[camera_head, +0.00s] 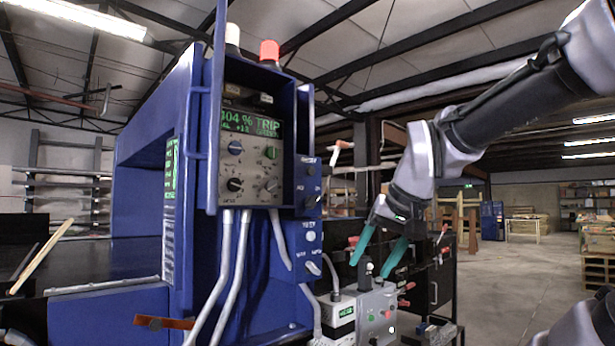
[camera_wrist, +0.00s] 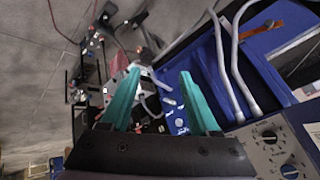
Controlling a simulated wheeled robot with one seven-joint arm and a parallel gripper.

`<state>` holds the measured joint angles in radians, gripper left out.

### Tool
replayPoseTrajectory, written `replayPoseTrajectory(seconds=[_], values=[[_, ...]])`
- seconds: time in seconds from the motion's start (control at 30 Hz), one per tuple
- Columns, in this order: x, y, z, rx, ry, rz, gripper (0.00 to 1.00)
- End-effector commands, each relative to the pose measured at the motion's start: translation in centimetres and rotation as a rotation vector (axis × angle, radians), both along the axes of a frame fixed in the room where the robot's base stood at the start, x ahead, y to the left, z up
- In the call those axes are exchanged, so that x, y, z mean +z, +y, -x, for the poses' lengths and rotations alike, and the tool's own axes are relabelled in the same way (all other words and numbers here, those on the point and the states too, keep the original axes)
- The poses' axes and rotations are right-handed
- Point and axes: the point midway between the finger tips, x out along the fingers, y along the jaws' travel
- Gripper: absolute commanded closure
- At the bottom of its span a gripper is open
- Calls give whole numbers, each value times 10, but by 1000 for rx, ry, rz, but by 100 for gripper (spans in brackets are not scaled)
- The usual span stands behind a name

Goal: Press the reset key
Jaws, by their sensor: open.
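A blue detector cabinet carries a control panel (camera_head: 250,165) with a lit green display (camera_head: 252,124) reading "TRIP" and several knobs below it. On its right-hand side face are more small controls, among them a pale round button (camera_head: 310,237) and a lever-like knob (camera_head: 312,268). I cannot read which control is the reset key. My gripper (camera_head: 370,268) has teal fingers, open and empty, pointing down to the right of the cabinet, above a grey control box (camera_head: 375,312). In the wrist view the open fingers (camera_wrist: 158,74) point toward the cabinet's blue side face (camera_wrist: 177,122).
The grey box has small coloured buttons, and a pale box with a green display (camera_head: 345,312) stands beside it. Grey conduits (camera_head: 234,270) run down the cabinet front. A red-capped beacon (camera_head: 269,52) tops the cabinet. Open floor (camera_head: 520,285) lies at the right.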

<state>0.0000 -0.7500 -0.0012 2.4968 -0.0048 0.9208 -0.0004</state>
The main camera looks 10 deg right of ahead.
Motion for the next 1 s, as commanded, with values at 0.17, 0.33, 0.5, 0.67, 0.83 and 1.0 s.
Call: replayPoseTrajectory(seconds=[0.17,0.33,0.5,0.67,0.83,1.0], values=[[0,0,0,0,0,0,38],[0,0,0,0,0,0,38],[0,0,0,0,0,0,76],[0,0,0,0,0,0,100],[0,0,0,0,0,0,100],[0,0,0,0,0,0,100]])
